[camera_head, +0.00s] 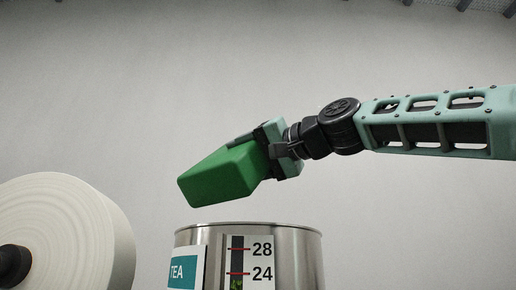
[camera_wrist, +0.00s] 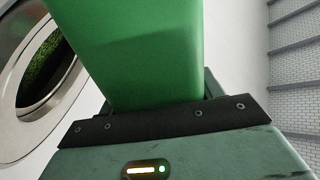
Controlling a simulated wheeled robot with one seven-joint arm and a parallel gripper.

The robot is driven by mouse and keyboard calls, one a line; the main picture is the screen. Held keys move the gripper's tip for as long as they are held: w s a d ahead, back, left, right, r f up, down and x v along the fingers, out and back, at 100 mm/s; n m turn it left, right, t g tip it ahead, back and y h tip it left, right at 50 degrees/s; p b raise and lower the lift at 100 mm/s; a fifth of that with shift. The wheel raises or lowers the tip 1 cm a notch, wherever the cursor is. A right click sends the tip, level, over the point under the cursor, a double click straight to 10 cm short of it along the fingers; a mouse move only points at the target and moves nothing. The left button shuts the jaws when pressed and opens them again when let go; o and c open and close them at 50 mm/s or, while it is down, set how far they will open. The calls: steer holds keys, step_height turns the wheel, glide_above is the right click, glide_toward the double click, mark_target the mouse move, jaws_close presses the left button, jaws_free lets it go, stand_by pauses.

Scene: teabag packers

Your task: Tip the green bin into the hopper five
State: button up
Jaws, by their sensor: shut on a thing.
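The green bin (camera_head: 222,176) is held tilted above the steel hopper (camera_head: 305,244) in the head view, its far end lower than the gripped end. My gripper (camera_head: 268,153) is shut on the bin. In the wrist view the green bin (camera_wrist: 140,55) fills the upper middle, with the gripper body (camera_wrist: 180,125) below it. The round hopper mouth (camera_wrist: 22,103) shows at the left there, with green leaf material (camera_wrist: 42,72) inside. The hopper carries a TEA label and a scale marked 28 and 24; its number is not visible. The bin's inside is hidden.
A large white roll (camera_head: 80,225) on a dark hub stands left of the hopper in the head view, with a gap between them. The wall behind is plain grey. The air around the bin is clear.

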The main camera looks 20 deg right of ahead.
steer(key=w, duration=0.2)
steer(key=w+a, duration=0.1)
steer(key=w, duration=0.1)
steer(key=shift+w+a+f+p, duration=0.1)
steer(key=shift+w+p, duration=0.05)
steer(key=shift+p, duration=0.2)
steer(key=shift+s+m, duration=0.4)
steer(key=shift+m, duration=0.2)
steer(key=shift+f, duration=0.15)
stand_by(0.8)
steer(key=shift+f+m, duration=0.1)
steer(key=shift+m, duration=0.4)
steer(key=shift+f, duration=0.1)
stand_by(0.7)
steer(key=shift+a+f+m, duration=0.15)
steer(key=shift+f+m, duration=0.05)
steer(key=shift+m, duration=0.2)
steer(key=shift+f+b, duration=0.1)
steer(key=shift+b, duration=0.2)
stand_by(0.6)
steer(key=shift+f+m, duration=0.2)
steer(key=shift+m, duration=0.4)
